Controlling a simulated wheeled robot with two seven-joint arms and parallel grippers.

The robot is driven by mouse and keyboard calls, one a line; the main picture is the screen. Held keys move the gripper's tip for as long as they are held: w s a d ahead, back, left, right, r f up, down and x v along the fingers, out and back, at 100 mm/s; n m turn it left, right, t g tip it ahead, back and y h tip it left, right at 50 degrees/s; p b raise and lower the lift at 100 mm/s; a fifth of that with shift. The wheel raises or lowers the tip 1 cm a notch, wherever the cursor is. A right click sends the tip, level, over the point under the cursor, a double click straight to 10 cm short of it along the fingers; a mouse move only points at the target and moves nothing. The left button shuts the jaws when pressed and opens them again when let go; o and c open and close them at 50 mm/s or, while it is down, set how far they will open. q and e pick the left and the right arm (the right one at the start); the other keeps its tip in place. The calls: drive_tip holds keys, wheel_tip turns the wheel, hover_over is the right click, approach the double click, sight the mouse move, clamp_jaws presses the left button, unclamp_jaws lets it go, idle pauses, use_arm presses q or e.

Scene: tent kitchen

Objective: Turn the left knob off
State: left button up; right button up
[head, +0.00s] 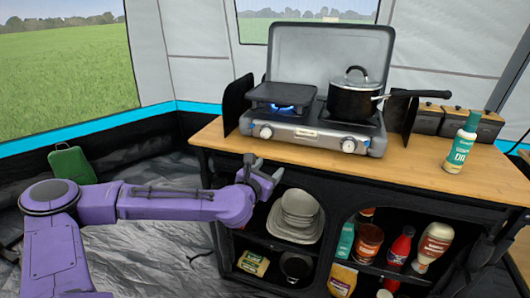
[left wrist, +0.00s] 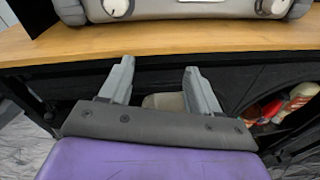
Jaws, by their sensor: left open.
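The left knob (head: 266,132) is a round light knob on the front panel of the silver camping stove (head: 307,136). It also shows at the top of the left wrist view (left wrist: 116,7). A blue flame (head: 282,108) burns under the dark griddle (head: 282,95) on the left burner. My left gripper (head: 267,174) is open and empty, in front of the counter, below the left knob and apart from it. In the left wrist view its two grey fingers (left wrist: 158,76) are spread, with the counter edge beyond them. My right gripper is not in view.
The right knob (head: 349,145) sits farther along the panel. A black pot (head: 355,97) with a long handle stands on the right burner. Shelves below hold plates (head: 296,217) and bottles.

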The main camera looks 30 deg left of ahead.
sight(265, 136)
use_arm(q)
drive_tip(key=a+r+n+t+y, duration=0.1)
drive_tip(key=a+r+n+y, duration=0.1)
drive_tip(key=a+r+n, duration=0.3)
drive_tip(key=shift+m, duration=0.8)
drive_tip(key=x, duration=1)
drive_tip(key=shift+w+a+f+p, duration=0.1)
drive_tip(key=shift+w+f+p, duration=0.05)
drive_tip(key=shift+f+p, duration=0.2)
drive_tip(key=c, duration=1)
